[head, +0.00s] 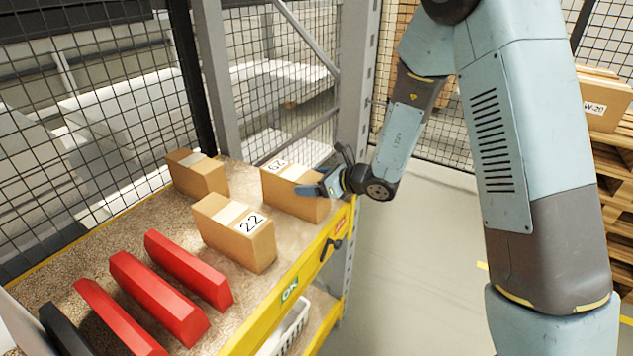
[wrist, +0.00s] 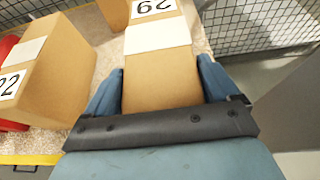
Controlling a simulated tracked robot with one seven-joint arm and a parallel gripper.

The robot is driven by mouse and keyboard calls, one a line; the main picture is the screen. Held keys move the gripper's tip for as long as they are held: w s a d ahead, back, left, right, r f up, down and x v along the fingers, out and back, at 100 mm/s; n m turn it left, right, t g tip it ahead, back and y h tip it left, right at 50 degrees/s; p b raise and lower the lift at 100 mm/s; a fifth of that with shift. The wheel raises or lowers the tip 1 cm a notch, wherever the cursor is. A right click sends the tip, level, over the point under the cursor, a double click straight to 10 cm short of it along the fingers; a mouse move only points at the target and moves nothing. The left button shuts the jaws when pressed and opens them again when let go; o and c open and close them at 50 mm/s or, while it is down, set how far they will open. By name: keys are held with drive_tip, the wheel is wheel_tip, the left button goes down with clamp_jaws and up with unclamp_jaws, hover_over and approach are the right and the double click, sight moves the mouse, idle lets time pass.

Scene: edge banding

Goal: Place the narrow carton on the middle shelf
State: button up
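A tan carton labelled 29 (head: 290,199), slimmer than the 22 carton in the wrist view, stands on the speckled surface of a yellow-edged rack (head: 110,217). I take it for the narrow carton. My gripper (head: 318,188) is at its right end. In the wrist view the blue fingers of my gripper (wrist: 158,75) lie on both sides of a carton (wrist: 160,80). They are very close to its sides, and I cannot tell whether they press on it. Part of the carton is hidden behind the gripper.
A carton labelled 22 (head: 235,233) stands close by in front, and a plain carton (head: 197,175) at the back left. Several red blocks (head: 160,298) lie nearer. A white basket (head: 285,328) sits on a lower level. A grey post (head: 355,90) and wire mesh stand behind.

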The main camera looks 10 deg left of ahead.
drive_tip(key=shift+o, duration=0.9)
drive_tip(key=v, duration=1.2)
drive_tip(key=s+d+r+n+g+h, duration=0.2)
drive_tip(key=s+d+r+n+g, duration=0.3)
drive_tip(key=s+r+n, duration=0.7)
drive_tip(key=s+d+r+n+t+h, duration=0.2)
drive_tip(key=s+d+r+n+h, duration=0.1)
drive_tip(key=d, duration=0.4)
drive_tip(key=s+d+r+n+t+h, duration=0.1)
drive_tip(key=s+d+r+n+h, duration=0.1)
drive_tip(key=s+d+n+h, duration=0.2)
drive_tip(key=s+d+r+n+t+h, duration=0.2)
drive_tip(key=s+d+r+n+h, duration=0.1)
drive_tip(key=d, duration=0.7)
drive_tip(key=shift+s+r+t, duration=0.3)
drive_tip(key=shift+w, duration=0.15)
